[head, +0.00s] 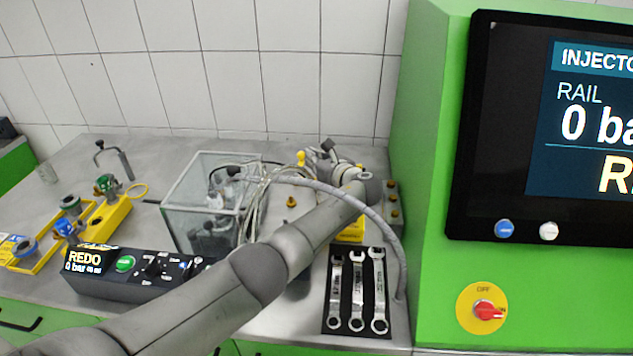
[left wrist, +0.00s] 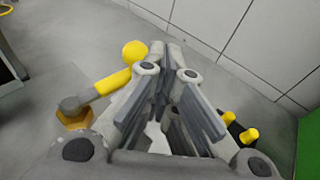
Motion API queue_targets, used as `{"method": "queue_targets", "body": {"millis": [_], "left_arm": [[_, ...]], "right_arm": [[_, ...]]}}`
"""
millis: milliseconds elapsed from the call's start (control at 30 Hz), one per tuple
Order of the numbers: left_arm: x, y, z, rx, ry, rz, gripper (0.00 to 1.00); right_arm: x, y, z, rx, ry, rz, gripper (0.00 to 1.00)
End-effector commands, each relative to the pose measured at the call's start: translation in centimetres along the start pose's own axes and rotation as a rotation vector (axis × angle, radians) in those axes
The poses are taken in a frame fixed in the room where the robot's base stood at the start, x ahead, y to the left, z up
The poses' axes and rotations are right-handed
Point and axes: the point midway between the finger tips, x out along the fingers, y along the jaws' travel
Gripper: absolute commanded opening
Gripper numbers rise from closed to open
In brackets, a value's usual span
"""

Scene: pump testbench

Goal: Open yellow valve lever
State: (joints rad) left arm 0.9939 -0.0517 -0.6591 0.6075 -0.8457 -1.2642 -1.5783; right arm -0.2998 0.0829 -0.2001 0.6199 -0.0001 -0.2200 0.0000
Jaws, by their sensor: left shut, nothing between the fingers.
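The yellow valve lever shows in the left wrist view as a yellow bar (left wrist: 113,82) with a round yellow knob (left wrist: 135,52). It reaches up and right from a grey pivot on a yellow base (left wrist: 73,117). In the head view its knob (head: 301,157) shows behind my left arm; much of the valve is hidden. My left gripper (head: 325,149) is just right of the knob. In the left wrist view its fingers (left wrist: 168,50) are shut and empty, with the knob close beside the left finger. Whether they touch I cannot tell. My right gripper is not in view.
A clear glass box (head: 202,160) with hoses stands left of the gripper. A grey hose (head: 385,235) arches over my arm. Several wrenches (head: 357,290) lie in front. The green cabinet (head: 425,180) closes off the right; a tiled wall (head: 290,80) stands behind.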

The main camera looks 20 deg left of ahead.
Motion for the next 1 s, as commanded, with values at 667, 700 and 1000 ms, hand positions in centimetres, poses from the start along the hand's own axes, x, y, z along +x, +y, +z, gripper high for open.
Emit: {"method": "queue_targets", "body": {"millis": [667, 700, 1000], "left_arm": [[-1.2, -0.1, 0.0, -0.002, -0.001, -0.002, 0.0], [-1.7, -0.1, -0.1, -0.001, 0.0, -0.003, 0.0], [-5.4, 0.0, -0.1, -0.001, 0.001, -0.002, 0.0]], "right_arm": [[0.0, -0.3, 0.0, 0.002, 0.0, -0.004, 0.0], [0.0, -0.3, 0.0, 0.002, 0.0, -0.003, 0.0], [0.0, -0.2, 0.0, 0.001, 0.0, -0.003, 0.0]]}}
